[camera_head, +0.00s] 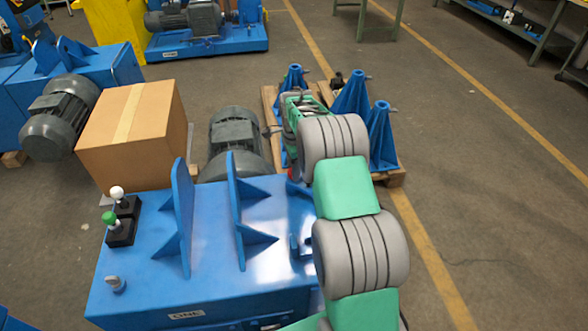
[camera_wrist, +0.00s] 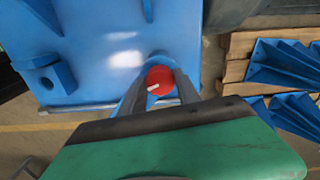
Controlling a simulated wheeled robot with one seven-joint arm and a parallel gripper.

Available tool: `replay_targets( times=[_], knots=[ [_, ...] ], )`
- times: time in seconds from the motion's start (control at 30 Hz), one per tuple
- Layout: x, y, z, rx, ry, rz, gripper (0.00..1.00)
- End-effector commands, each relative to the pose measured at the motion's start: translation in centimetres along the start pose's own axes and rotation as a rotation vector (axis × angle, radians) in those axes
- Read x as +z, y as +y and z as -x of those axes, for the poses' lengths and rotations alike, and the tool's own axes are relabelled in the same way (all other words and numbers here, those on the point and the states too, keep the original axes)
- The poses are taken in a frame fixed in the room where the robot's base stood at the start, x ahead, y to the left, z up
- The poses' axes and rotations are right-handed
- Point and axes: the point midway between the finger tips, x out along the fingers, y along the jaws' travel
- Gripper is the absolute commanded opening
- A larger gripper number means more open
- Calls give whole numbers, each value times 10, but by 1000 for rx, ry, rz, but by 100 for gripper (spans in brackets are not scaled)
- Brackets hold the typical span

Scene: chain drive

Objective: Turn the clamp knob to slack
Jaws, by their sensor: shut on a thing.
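The clamp knob (camera_wrist: 160,80) is a red round knob with a white pointer mark, seen in the wrist view at the edge of the blue machine base (camera_wrist: 105,75). My gripper (camera_wrist: 160,86) has its two grey fingers on either side of the knob and is shut on it. The white mark points to the lower left in the wrist view. In the head view my green and grey arm reaches over the right side of the blue machine base (camera_head: 140,265), and it hides the gripper and most of the knob.
A cardboard box (camera_head: 132,135) and a grey motor (camera_head: 236,143) stand behind the base. Blue brackets (camera_head: 353,95) sit on a wooden pallet (camera_head: 393,178) beyond my arm. The floor at right is clear.

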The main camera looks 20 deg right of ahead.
Motion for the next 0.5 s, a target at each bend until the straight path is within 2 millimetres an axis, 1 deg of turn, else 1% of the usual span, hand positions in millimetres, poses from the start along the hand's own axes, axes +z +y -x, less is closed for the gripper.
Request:
replay_targets(
  times=[0.5],
  knots=[
    [0,1,0,2,-1,492,0]
  ],
)
